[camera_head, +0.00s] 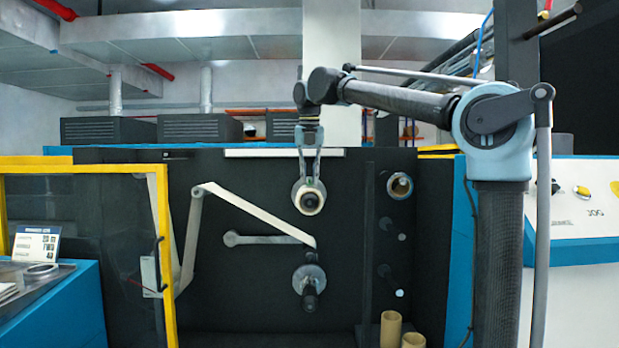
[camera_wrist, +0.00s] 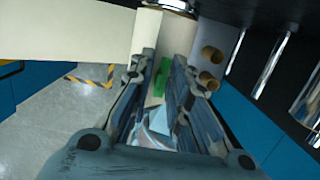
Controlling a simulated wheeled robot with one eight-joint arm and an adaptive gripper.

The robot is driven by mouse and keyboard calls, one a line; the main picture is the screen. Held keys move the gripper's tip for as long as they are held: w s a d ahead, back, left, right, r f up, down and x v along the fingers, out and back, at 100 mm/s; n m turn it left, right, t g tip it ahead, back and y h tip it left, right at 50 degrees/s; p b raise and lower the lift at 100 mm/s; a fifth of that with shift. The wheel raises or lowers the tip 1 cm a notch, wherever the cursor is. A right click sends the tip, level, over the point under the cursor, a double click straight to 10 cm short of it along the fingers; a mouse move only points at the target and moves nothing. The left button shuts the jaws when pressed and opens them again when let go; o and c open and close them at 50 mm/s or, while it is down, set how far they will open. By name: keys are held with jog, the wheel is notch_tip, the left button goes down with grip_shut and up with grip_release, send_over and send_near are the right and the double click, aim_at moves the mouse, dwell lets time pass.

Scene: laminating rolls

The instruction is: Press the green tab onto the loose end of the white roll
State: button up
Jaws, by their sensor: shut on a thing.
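A white, cream-toned roll (camera_head: 309,207) shows end-on in the head view with a dark centre. Whether a shaft runs through it I cannot tell. The green tab (camera_wrist: 162,77) is a narrow strip between the fingers, along the roll's surface. Whether it sticks flat, and where the loose end lies, I cannot make out.
A cream web (camera_head: 255,212) slants down to a dark spindle (camera_head: 309,280) with a grey disc, below the held roll. Cardboard cores (camera_head: 390,329) stand at the bottom. A yellow-framed guard (camera_head: 163,250) is at left.

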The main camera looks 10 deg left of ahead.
jog(key=shift+f, duration=0.35)
dwell(0.8)
jog(key=o, duration=0.7)
jog(key=shift+o, duration=0.2)
notch_tip(320, 180, up, 12)
jog(key=s, duration=0.1)
jog(key=shift+s+d+f, duration=0.15)
jog(key=shift+s+d, duration=0.05)
jog(key=shift+s, duration=0.1)
